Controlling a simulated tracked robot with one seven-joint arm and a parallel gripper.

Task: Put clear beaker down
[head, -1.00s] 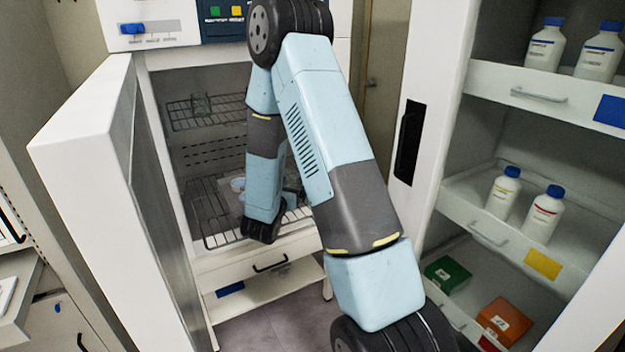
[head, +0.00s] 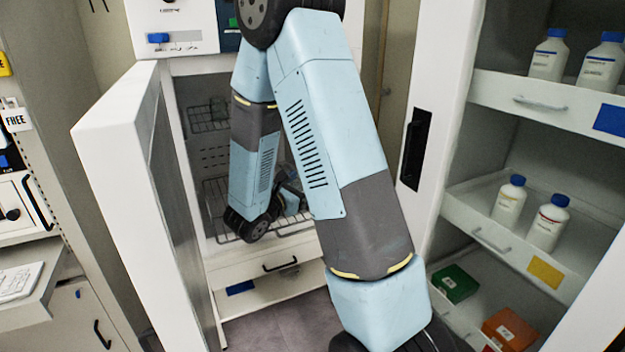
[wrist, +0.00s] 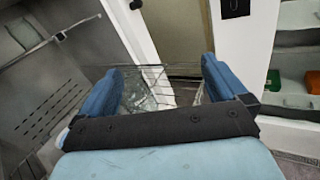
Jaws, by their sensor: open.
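My gripper (wrist: 162,78) is open, with its two blue fingers spread apart in the wrist view. A clear glass object, likely the clear beaker (wrist: 137,94), shows between the fingers, closer to the left one. It appears to rest on a wire rack, though its base is hard to make out. In the head view my gripper (head: 292,198) is over the lower rack (head: 222,228) inside the open dryer chamber, partly hidden by my arm. Another clear glass vessel (head: 217,106) stands on the upper rack (head: 205,121).
The dryer's white door (head: 120,130) stands open at the left of the chamber. A cabinet at the right holds white bottles (head: 548,222) with blue caps, a green box (head: 454,283) and an orange box (head: 510,328). My forearm blocks part of the chamber.

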